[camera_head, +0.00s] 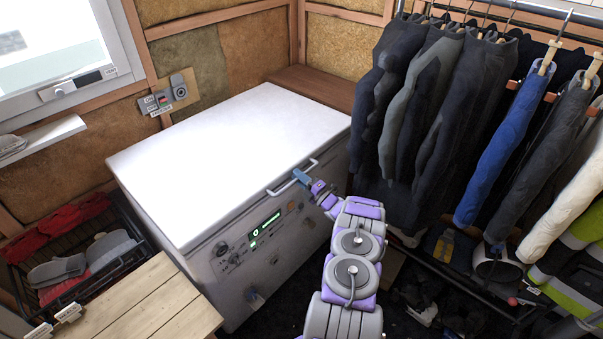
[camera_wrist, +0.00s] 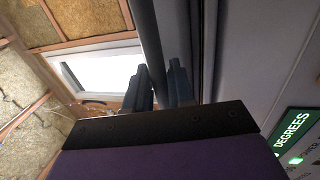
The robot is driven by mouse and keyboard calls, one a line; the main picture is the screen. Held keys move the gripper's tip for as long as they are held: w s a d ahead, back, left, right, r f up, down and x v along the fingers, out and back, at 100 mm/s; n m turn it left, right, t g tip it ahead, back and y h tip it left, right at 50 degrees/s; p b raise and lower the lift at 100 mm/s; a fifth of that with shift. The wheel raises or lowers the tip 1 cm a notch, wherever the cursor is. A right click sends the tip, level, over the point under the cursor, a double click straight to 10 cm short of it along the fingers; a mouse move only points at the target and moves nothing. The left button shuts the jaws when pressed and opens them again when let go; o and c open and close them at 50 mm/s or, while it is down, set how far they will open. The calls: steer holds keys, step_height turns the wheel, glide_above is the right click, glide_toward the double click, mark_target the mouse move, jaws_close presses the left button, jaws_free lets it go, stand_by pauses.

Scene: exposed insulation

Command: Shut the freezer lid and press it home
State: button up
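The white freezer lid (camera_head: 235,150) lies flat over the chest freezer (camera_head: 215,265) in the head view, with no gap that I can see along its front edge. The lid handle (camera_head: 312,164) is a bar on the front edge, toward the right. In the wrist view the handle bar (camera_wrist: 149,40) runs between the two fingers of my gripper (camera_wrist: 160,88), with hardly any gap on either side. The fingers look shut on it.
The freezer's control panel (camera_head: 265,230) is lit green below the handle. Dark clothes (camera_head: 435,100) hang close at the right. A wooden bench (camera_head: 135,310) and a dark crate (camera_head: 70,255) stand at the left. Shoes (camera_head: 420,300) lie on the floor at the right.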

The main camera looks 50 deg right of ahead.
steer(key=shift+o, duration=1.4)
steer(key=shift+a+r, duration=0.15)
steer(key=shift+a, duration=0.05)
steer(key=shift+d, duration=0.25)
steer(key=shift+s+d+f, duration=0.1)
steer(key=shift+s+f, duration=0.1)
steer(key=shift+s, duration=0.05)
steer(key=p+v, duration=0.4)
steer(key=v, duration=1.2)
steer(key=shift+s+a, duration=0.35)
